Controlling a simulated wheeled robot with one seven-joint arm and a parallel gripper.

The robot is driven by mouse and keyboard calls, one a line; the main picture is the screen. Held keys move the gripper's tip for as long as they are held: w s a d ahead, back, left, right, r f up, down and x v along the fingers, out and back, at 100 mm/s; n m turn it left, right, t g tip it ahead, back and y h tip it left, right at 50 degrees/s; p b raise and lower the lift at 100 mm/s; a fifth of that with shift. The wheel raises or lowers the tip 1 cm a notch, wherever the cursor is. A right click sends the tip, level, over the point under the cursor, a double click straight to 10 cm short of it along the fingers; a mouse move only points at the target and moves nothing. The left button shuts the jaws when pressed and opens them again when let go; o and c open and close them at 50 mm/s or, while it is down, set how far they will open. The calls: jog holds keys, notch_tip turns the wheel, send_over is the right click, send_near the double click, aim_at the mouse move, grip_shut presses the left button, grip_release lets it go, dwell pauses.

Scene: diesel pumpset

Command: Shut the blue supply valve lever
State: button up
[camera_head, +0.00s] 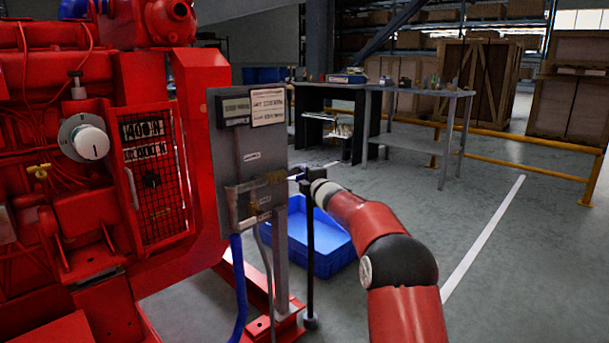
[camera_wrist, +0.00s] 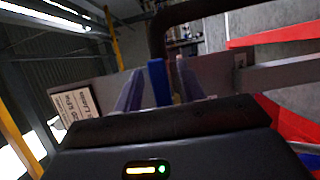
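The blue supply valve lever (camera_wrist: 158,82) shows in the wrist view as an upright blue bar between my gripper's two fingers (camera_wrist: 160,92). The fingers stand apart with a narrow gap visible on each side of the lever, so my gripper looks open around it, not clamped. In the head view my gripper (camera_head: 299,178) is at the right edge of the grey panel (camera_head: 220,155), by the pipe (camera_head: 256,182) on its front. The lever is too small and covered there to make out clearly.
The red diesel engine (camera_head: 60,230) fills the left side. A blue hose (camera_head: 239,285) hangs below the panel. A blue crate (camera_head: 330,262) lies on the floor behind my gripper and a dark post (camera_head: 310,260). A workbench (camera_head: 420,90) stands behind; the floor at right is clear.

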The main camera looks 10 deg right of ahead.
jog(key=shift+w, duration=0.2)
grip_shut()
dwell(0.3)
